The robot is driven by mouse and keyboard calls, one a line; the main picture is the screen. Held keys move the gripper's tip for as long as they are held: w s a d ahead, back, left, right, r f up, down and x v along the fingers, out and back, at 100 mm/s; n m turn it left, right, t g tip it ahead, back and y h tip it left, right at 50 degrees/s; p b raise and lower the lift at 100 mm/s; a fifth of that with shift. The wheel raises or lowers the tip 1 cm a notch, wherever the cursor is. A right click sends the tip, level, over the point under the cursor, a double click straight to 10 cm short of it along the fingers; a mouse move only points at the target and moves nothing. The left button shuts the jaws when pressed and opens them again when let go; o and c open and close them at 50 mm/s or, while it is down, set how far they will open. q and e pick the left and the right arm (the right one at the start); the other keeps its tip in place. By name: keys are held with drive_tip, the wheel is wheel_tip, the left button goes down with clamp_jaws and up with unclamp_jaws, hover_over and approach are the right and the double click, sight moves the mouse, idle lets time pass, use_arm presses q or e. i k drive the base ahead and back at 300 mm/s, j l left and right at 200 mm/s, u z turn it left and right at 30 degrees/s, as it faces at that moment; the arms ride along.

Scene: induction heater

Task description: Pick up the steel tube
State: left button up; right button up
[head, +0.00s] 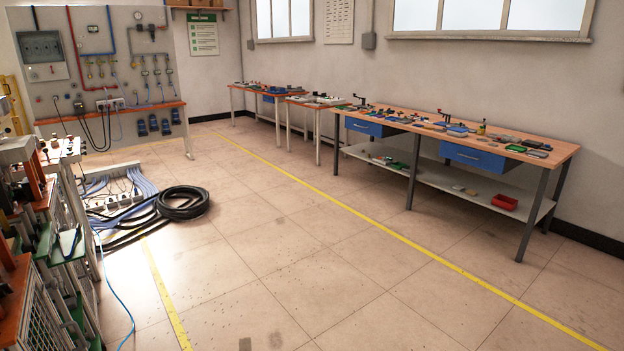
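I cannot make out a steel tube in the head view. Small parts and tools lie on the long wooden workbench (470,133) at the right, too small to tell apart. More small items lie on the benches (317,101) at the back. Neither of my grippers shows in this view.
A machine frame (45,225) stands close at the left edge. Coiled black hoses (184,203) and blue cables lie on the floor beside it. A pipe panel (105,65) stands at the back left. A red bin (504,202) sits on the bench's lower shelf. The middle floor is clear.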

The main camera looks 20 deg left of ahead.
sight(25, 217)
drive_tip(key=i+j+u, duration=0.4)
drive_tip(key=i+u, duration=0.4)
drive_tip(key=i, duration=0.25)
drive_tip(key=i+u, duration=0.4)
drive_tip(key=i, duration=0.15)
drive_tip(key=i+l+u, duration=0.2)
drive_tip(key=i+u, duration=0.2)
drive_tip(key=i, duration=0.15)
drive_tip(key=i+u, duration=0.45)
drive_tip(key=i+l+u, duration=0.2)
drive_tip(key=i+u, duration=0.25)
drive_tip(key=i+l+u, duration=0.45)
